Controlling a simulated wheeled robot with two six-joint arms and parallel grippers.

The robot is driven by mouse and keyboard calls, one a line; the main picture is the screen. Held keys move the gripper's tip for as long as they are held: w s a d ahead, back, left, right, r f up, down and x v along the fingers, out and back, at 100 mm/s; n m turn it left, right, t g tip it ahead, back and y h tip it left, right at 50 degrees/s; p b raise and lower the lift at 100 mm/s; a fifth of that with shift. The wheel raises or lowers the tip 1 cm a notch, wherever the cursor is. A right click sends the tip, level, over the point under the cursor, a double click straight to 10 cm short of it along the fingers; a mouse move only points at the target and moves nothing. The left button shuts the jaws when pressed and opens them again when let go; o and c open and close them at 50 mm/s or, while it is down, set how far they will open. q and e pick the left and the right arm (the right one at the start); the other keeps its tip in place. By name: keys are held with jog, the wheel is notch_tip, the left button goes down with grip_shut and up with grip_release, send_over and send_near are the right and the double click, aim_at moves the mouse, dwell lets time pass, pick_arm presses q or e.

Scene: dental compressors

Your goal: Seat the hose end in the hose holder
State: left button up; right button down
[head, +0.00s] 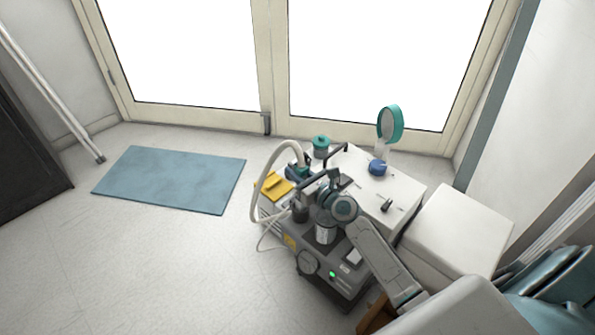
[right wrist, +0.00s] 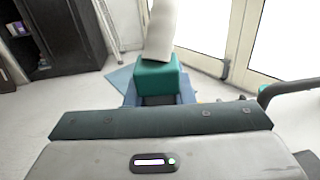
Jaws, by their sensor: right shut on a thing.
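A cream hose (head: 262,178) arcs up from the left side of the compressor unit and bends down to my right gripper (head: 297,173). In the right wrist view the hose (right wrist: 160,32) runs into a teal hose end (right wrist: 158,76), which sits at the jaws of my right gripper (right wrist: 158,98). The gripper is shut on this hose end and holds it above the compressor. The wrist and arm cover part of the unit below. I cannot pick out the hose holder with certainty. My left gripper is not in view.
The grey compressor (head: 322,272) with a green light stands below my right arm. A white cabinet top (head: 405,190) beside it carries a teal-rimmed round mirror-like piece (head: 390,124) and a blue-capped item (head: 377,168). A yellow item (head: 273,186) lies left. A blue mat (head: 170,180) lies on open floor.

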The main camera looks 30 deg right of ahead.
jog(key=shift+f, duration=0.15)
notch_tip(320, 180, down, 2)
jog(key=shift+f+b, duration=0.1)
jog(key=shift+b, duration=0.9)
jog(key=c, duration=1.2)
grip_release()
jog(key=shift+o, duration=0.2)
jog(key=v, duration=1)
jog(key=shift+s, duration=0.4)
